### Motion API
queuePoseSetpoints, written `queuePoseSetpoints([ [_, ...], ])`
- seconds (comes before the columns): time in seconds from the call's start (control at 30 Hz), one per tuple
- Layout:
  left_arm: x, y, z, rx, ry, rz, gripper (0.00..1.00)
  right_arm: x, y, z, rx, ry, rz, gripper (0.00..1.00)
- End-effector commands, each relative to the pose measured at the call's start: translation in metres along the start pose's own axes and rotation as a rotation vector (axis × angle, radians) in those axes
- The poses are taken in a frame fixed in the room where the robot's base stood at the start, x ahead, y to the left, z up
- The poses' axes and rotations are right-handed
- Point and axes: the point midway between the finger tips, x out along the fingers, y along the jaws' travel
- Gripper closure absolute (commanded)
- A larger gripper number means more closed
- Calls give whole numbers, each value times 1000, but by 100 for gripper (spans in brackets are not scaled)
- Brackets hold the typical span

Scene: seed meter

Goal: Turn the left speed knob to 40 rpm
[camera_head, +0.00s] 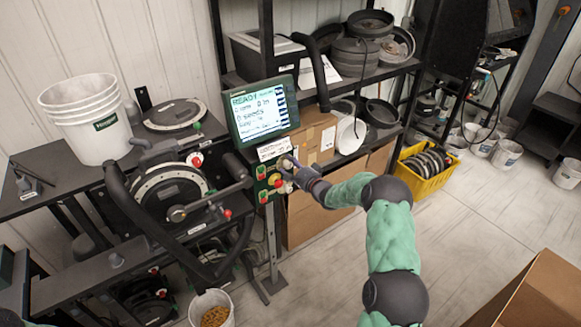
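The control panel (262,179) sits under the tilted screen (258,112), on a stand beside the seed meter (170,192). It has small green, red and yellow controls on its left part. My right gripper (288,164) is at the panel's right part, with its fingertips over or against the controls there. It covers part of the panel, and I cannot make out the left speed knob or any scale. Whether the fingers are shut on a knob is too small to tell. The screen shows "READY" on top; the smaller lines are not clearly legible. My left gripper is not in view.
A stack of white buckets (85,115) stands on the black bench at left. A shelf (395,68) with dark round parts and cardboard boxes (315,140) is behind the panel. A yellow crate (427,185) and a bucket of seed (211,303) stand on the floor.

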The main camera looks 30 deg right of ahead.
Motion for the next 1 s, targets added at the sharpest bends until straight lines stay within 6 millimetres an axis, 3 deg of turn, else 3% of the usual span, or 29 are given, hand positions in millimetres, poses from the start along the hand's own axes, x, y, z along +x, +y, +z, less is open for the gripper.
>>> queuePoseSetpoints([
  [0.23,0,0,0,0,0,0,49,-2,1,1,1,-2,2,45],
  [0.37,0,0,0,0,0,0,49,-13,2,0,1,-1,4,45],
  [0.8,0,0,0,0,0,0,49,-94,1,0,0,1,3,45],
  [1.0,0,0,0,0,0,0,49,-115,1,0,1,0,2,45],
])
